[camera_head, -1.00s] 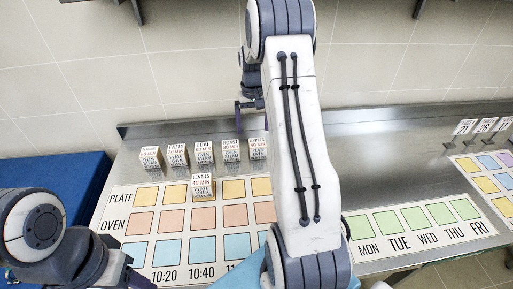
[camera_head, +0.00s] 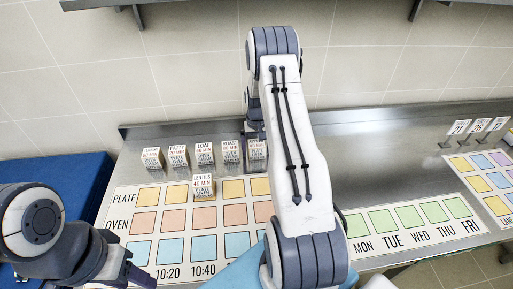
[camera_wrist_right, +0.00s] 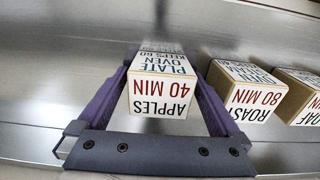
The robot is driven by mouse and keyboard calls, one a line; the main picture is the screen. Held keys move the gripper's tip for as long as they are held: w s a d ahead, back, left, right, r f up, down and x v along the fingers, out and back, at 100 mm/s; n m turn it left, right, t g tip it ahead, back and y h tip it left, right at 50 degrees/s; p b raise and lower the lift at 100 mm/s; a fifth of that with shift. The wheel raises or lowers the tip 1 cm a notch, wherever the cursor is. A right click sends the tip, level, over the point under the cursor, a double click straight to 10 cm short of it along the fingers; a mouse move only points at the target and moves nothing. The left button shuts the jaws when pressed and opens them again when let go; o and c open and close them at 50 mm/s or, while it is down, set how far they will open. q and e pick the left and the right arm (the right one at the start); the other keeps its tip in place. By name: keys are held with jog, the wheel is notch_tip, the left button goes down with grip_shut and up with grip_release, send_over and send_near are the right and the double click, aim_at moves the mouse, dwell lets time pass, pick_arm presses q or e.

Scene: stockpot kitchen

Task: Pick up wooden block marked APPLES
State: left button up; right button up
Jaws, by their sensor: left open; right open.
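The wooden block marked APPLES (camera_wrist_right: 160,97) stands on the steel counter, between the two fingers of my right gripper (camera_wrist_right: 158,100) in the right wrist view. The fingers are open, with a narrow gap visible beside the block. In the head view the APPLES block (camera_head: 257,150) is at the right end of the back row, partly hidden by my right arm and gripper (camera_head: 254,140). My left gripper (camera_head: 135,275) is at the lower left in the head view, away from the blocks.
The ROAST block (camera_wrist_right: 248,95) stands close beside my right gripper's finger. LOAF, PATTY and another block (camera_head: 152,158) continue the row leftward. The LENTILS block (camera_head: 203,188) sits on the printed chart (camera_head: 120,222) in front. A tiled wall (camera_head: 190,60) rises behind the counter.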

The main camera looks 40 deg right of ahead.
jog(key=shift+c, duration=0.3)
jog(key=c, duration=1.3)
jog(key=shift+r, duration=0.1)
